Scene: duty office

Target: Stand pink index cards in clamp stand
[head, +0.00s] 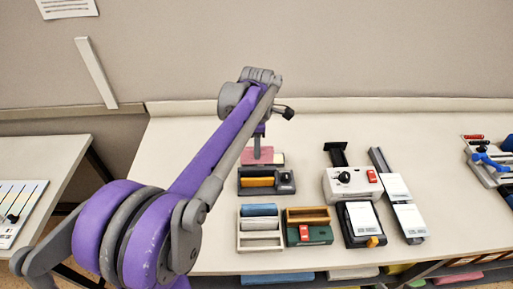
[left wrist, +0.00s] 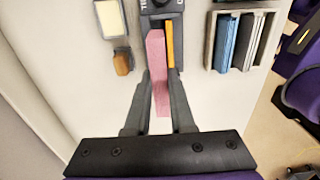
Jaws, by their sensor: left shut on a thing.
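My left gripper (head: 258,152) reaches down over the table. It is shut on a pink block of index cards (head: 258,156), and the cards also show in the left wrist view (left wrist: 158,80) as a long pink strip between both fingers. A dark stand (head: 266,184) with a yellow-orange strip and a round knob sits just in front of the cards; it may be the clamp stand. In the left wrist view the cards' far end overlaps the dark stand (left wrist: 162,10), beside the yellow-orange strip (left wrist: 170,45). I cannot tell whether they touch. My right gripper is not in view.
A white tray (head: 239,232) with blue and pale blocks stands in front of the stand, beside a wooden box (head: 308,210) with green and red parts. A white device (head: 350,184) and pale-topped units stand to the right.

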